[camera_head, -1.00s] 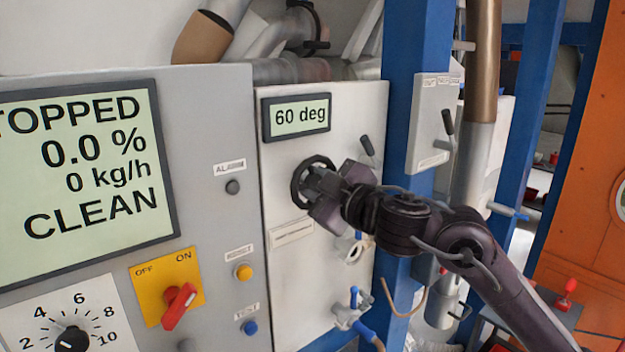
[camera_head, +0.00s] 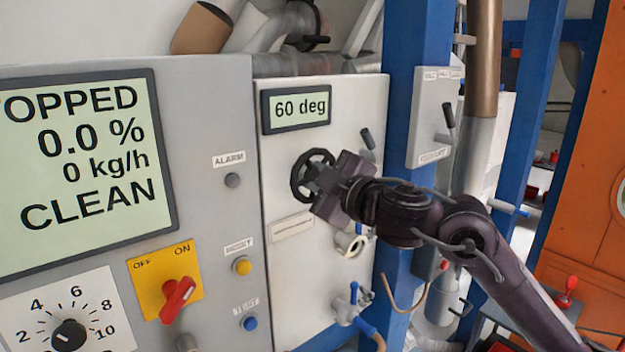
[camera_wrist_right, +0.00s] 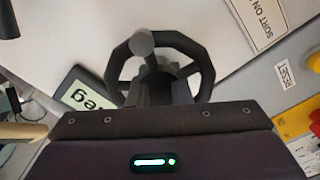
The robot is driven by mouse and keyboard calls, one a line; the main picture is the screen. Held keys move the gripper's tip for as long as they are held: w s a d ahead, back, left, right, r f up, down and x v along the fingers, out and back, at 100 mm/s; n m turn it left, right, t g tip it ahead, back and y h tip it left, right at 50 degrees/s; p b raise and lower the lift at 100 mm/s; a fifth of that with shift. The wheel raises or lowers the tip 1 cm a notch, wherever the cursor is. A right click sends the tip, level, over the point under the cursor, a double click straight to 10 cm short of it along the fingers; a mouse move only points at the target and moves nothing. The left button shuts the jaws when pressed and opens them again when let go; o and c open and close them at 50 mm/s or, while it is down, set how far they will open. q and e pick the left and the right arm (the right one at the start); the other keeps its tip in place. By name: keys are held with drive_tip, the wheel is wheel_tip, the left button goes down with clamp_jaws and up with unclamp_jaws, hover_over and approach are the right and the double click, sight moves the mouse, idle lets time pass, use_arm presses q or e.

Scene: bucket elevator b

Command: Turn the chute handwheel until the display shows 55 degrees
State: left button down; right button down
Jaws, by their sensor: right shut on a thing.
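The dark chute handwheel (camera_head: 302,176) is on the white panel (camera_head: 285,265), below a small display (camera_head: 297,108) that reads 60 deg. My right gripper (camera_head: 322,183) is at the wheel and shut on it; its body hides the wheel's right part. In the right wrist view the handwheel (camera_wrist_right: 196,50) shows as a spoked ring with a round knob (camera_wrist_right: 141,43) at its rim. The gripper's fingers (camera_wrist_right: 158,88) reach to the wheel's hub area. The exact contact is hard to see. My left gripper is not in view.
A grey control panel (camera_head: 215,120) with a large screen (camera_head: 80,160), a red switch (camera_head: 177,298) and a dial (camera_head: 70,335) stands at left. A blue post (camera_head: 405,90) and a lever box (camera_head: 436,120) stand right of the wheel. A valve (camera_head: 350,300) sits below it.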

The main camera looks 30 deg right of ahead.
drive_tip(key=n+b, duration=0.3)
drive_tip(key=n, duration=0.2)
drive_tip(key=shift+f+n, duration=0.15)
drive_tip(key=shift+n, duration=0.15)
drive_tip(key=n+b, duration=0.3)
drive_tip(key=n, duration=0.2)
drive_tip(key=shift+b, duration=0.3)
drive_tip(key=n+b, duration=0.1)
drive_tip(key=n, duration=0.5)
drive_tip(key=n+b, duration=0.1)
drive_tip(key=n, duration=0.4)
drive_tip(key=shift+f, duration=0.1)
drive_tip(key=shift+n, duration=0.3)
drive_tip(key=c, duration=1.7)
unclamp_jaws()
drive_tip(key=shift+o, duration=0.5)
